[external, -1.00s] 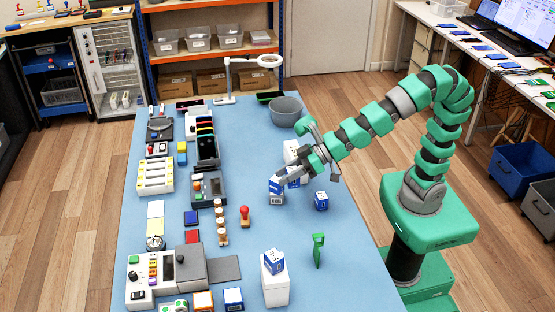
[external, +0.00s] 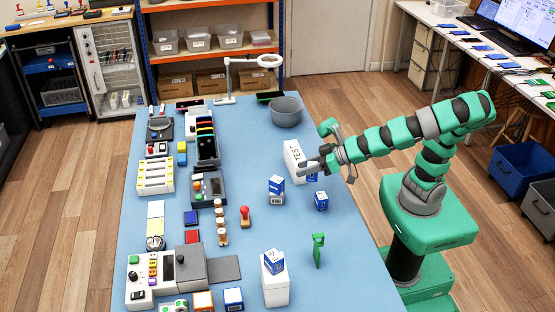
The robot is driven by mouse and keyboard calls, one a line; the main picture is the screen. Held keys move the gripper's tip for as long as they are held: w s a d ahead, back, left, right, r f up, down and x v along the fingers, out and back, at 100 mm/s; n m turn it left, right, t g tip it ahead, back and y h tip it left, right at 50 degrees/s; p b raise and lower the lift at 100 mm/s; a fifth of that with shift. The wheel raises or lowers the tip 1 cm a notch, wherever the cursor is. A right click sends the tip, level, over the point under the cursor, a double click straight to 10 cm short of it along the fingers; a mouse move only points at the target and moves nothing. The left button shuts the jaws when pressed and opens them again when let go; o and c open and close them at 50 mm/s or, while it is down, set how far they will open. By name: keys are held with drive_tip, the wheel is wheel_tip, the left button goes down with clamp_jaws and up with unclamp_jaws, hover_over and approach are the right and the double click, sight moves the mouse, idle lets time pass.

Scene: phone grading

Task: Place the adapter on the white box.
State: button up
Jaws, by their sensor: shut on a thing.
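My gripper (external: 314,167) is shut on a small blue-and-white block (external: 312,177), partly hidden by the fingers. It is beside the right side of a white box with dark lettering (external: 292,158). Another white box (external: 275,291) stands at the front with a blue-and-white block (external: 274,261) on top. More such blocks are on the mat: one (external: 277,184) sits on a whitish block (external: 277,199), and one (external: 321,201) stands alone to its right. I cannot tell which block is the adapter.
A green upright piece (external: 318,250) and a red-topped stamp (external: 245,216) stand on the blue mat (external: 345,262). A grey bowl (external: 286,112) and a lamp (external: 228,85) are at the back. Devices crowd the left side. The right front is mostly clear.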

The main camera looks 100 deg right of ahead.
drive_tip(key=s+d+r+m+g+h+b, duration=0.1)
drive_tip(key=s+d+r+m+g+h, duration=0.1)
drive_tip(key=s+d+m+g+h, duration=0.45)
drive_tip(key=s+d+r+m+g+h, duration=0.1)
drive_tip(key=s+d+r+m+h, duration=0.15)
drive_tip(key=s+d, duration=0.75)
hover_over(293, 150)
drive_tip(key=shift+y, duration=0.3)
wheel_tip(293, 150, down, 7)
drive_tip(key=shift+r, duration=0.15)
drive_tip(key=shift+f+b, duration=0.7)
drive_tip(key=shift+f, duration=1.15)
drive_tip(key=o, duration=1.2)
drive_tip(key=shift+r, duration=0.1)
drive_tip(key=shift+a, duration=0.1)
